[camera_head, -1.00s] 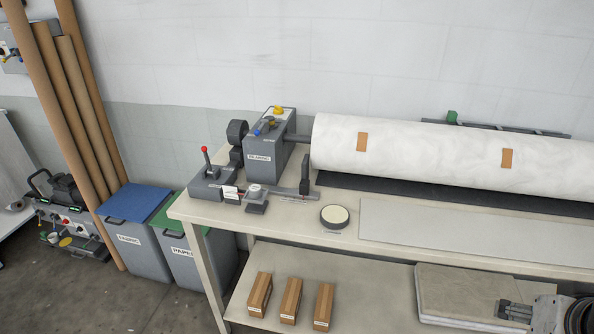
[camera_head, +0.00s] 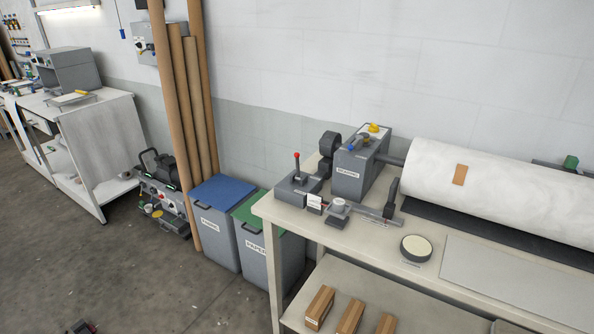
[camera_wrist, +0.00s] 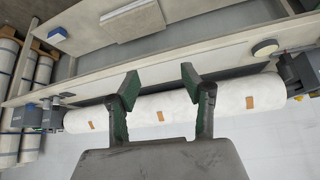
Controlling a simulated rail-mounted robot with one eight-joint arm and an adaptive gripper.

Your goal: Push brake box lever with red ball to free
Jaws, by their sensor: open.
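The brake box (camera_head: 297,187) is a small grey box at the left end of the bench in the head view. Its lever with a red ball (camera_head: 297,155) stands about upright on top. My gripper (camera_wrist: 157,82) shows in the wrist view with its two green-tipped fingers apart and nothing between them. It is over the bench and the white roll (camera_wrist: 150,108), apart from the lever. I cannot make out the lever in the wrist view. The gripper is out of the head view.
A grey gearing box (camera_head: 361,172) with a yellow knob stands right of the brake box. A round dark-rimmed disc (camera_head: 416,249) lies on the bench (camera_head: 300,227). Blue-lidded (camera_head: 222,192) and green-lidded bins stand left of it. The floor in front of the bins is clear.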

